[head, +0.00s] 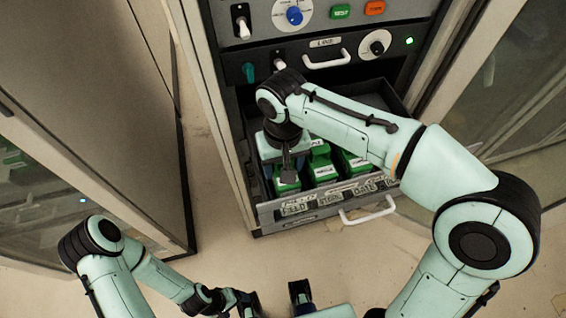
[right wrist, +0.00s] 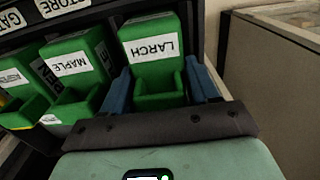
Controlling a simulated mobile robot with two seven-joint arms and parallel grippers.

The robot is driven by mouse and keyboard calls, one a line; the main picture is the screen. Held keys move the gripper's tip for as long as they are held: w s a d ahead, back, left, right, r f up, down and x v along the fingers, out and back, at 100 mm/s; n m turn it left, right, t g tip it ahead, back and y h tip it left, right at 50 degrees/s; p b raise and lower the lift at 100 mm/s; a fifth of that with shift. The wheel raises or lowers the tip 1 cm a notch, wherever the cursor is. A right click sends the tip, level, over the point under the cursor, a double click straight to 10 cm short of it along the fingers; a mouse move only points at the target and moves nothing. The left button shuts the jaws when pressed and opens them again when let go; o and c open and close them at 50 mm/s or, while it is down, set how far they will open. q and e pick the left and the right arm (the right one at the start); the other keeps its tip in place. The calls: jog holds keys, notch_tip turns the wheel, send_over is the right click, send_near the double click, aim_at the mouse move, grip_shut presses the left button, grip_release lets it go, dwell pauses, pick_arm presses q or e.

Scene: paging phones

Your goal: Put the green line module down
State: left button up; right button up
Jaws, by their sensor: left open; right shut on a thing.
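My right gripper (head: 287,172) is inside the open drawer (head: 318,212), at its left end. It is shut on the green line module labelled LARCH (right wrist: 158,98), with a blue finger on each side of it in the right wrist view. That module also shows in the head view (head: 286,187), partly hidden by the gripper. It stands beside a green module labelled MAPLE (right wrist: 76,88), with a small gap. Whether its base touches the drawer floor cannot be told. My left gripper (head: 272,300) is open and empty at the bottom of the head view, well away from the drawer.
More green modules (head: 354,164) sit in the drawer to the right. The drawer front has several label plates and a white handle (head: 368,212). The control panel (head: 330,15) with knobs and buttons rises behind. Cabinets (head: 95,90) stand on both sides.

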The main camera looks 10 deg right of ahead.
jog(key=shift+f, duration=0.1)
jog(key=o, duration=1.3)
pick_arm(q)
jog(key=shift+f, duration=0.1)
pick_arm(e)
notch_tip(320, 180, up, 12)
jog(key=p, duration=0.2)
jog(key=shift+f+p, duration=0.1)
jog(key=shift+p, duration=0.3)
jog(key=shift+r, duration=0.25)
pick_arm(q)
jog(key=r, duration=0.1)
jog(key=w+r, duration=0.1)
jog(key=r, duration=0.1)
jog(key=shift+w+r, duration=0.15)
